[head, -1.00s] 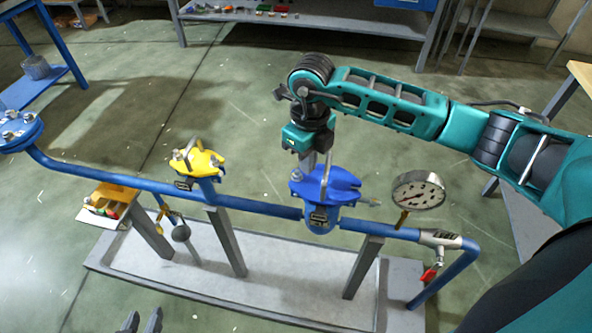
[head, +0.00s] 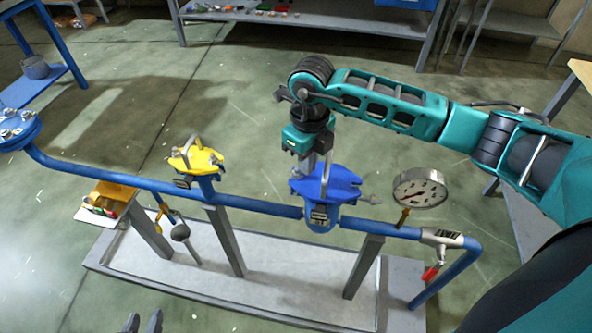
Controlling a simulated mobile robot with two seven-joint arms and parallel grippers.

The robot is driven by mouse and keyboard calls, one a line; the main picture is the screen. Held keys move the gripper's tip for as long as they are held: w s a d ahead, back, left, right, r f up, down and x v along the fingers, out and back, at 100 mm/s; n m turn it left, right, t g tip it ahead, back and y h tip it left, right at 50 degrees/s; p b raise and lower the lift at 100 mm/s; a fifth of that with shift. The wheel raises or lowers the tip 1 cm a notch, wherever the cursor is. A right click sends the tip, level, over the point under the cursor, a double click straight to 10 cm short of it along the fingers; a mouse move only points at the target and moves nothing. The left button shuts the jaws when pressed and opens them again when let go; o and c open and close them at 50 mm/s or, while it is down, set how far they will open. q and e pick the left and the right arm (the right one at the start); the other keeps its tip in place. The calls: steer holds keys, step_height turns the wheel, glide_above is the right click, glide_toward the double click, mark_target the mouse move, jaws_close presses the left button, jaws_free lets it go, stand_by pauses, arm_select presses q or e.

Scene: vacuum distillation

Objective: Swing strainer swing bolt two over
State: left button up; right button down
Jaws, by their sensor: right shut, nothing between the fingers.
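The strainer (head: 322,217) is a blue body in the blue pipe run, with a flat blue slotted lid (head: 340,184) and a grey bar-like handle on top. A metal swing bolt (head: 371,199) sticks outward at the lid's right side. Another fitting shows at the strainer's front, too small to identify surely. My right gripper (head: 307,170) points down at the lid's back left edge and is shut and empty; its tips are partly hidden, and I cannot tell whether they touch anything. My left gripper (head: 142,322) shows only its two separated fingertips at the bottom edge.
A yellow-lidded fitting (head: 205,160) stands left on the same pipe. A pressure gauge (head: 420,188) and a red-handled valve (head: 431,272) are at the right. Grey posts rise from a pale base (head: 215,285). Open floor lies behind.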

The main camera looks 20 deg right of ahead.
steer(key=shift+f, duration=0.45)
